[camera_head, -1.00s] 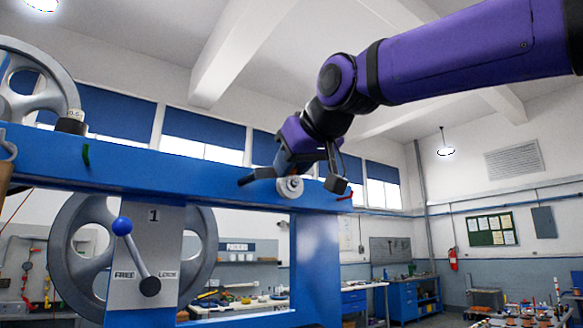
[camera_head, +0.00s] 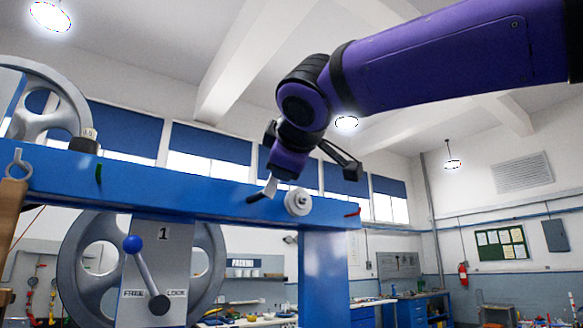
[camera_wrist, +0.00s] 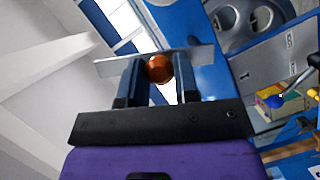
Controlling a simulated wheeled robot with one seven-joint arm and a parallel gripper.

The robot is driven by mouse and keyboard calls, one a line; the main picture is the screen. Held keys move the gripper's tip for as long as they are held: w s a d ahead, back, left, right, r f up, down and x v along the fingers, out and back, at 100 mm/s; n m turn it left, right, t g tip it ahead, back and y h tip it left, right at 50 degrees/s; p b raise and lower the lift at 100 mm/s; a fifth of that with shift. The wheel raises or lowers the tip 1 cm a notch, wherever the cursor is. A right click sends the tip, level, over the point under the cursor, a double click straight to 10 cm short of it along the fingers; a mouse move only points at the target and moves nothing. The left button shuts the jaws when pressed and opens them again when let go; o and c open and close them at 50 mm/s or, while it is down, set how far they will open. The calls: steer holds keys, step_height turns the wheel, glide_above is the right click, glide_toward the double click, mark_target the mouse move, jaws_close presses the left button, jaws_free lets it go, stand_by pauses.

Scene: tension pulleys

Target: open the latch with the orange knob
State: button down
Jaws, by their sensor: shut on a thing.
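In the wrist view, the orange round knob (camera_wrist: 158,69) sits between the two fingers of my gripper (camera_wrist: 158,72), which is shut on it. A flat silver plate (camera_wrist: 196,58) lies across just behind the knob and fingertips. In the head view, my gripper (camera_head: 268,188) is at the upper edge of the blue beam (camera_head: 180,192), left of a round silver disc (camera_head: 298,202). The orange knob is hidden there. A pale metal piece shows at the gripper's tip; I cannot tell whether it is the same plate.
A blue-knobbed lever (camera_head: 147,275) stands on a grey panel marked FREE and LOCK below the beam. Large grey wheels (camera_head: 75,265) are at the left. A small red piece (camera_head: 353,213) is at the beam's right end. The space above the beam is open.

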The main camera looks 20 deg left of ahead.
steer(key=shift+s+a+f+n+t+y, duration=0.1)
steer(key=shift+s+a+n+t, duration=0.25)
steer(key=shift+n, duration=0.6)
steer(key=shift+s+a+r+n+t+y, duration=0.1)
steer(key=shift+s+a+n+t, duration=0.25)
steer(key=shift+n, duration=0.65)
steer(key=shift+s+a+f+n+t+y, duration=0.2)
steer(key=shift+n+t, duration=0.3)
steer(key=shift+n, duration=0.45)
steer(key=shift+r, duration=0.1)
steer(key=c, duration=0.9)
jaws_free()
steer(key=shift+s, duration=0.1)
steer(key=shift+o, duration=0.2)
steer(key=shift+d, duration=0.1)
steer(key=r+v, duration=0.1)
steer(key=v, duration=0.9)
steer(key=shift+s+f, duration=0.35)
steer(key=shift+f, duration=0.15)
steer(key=shift+d, duration=0.15)
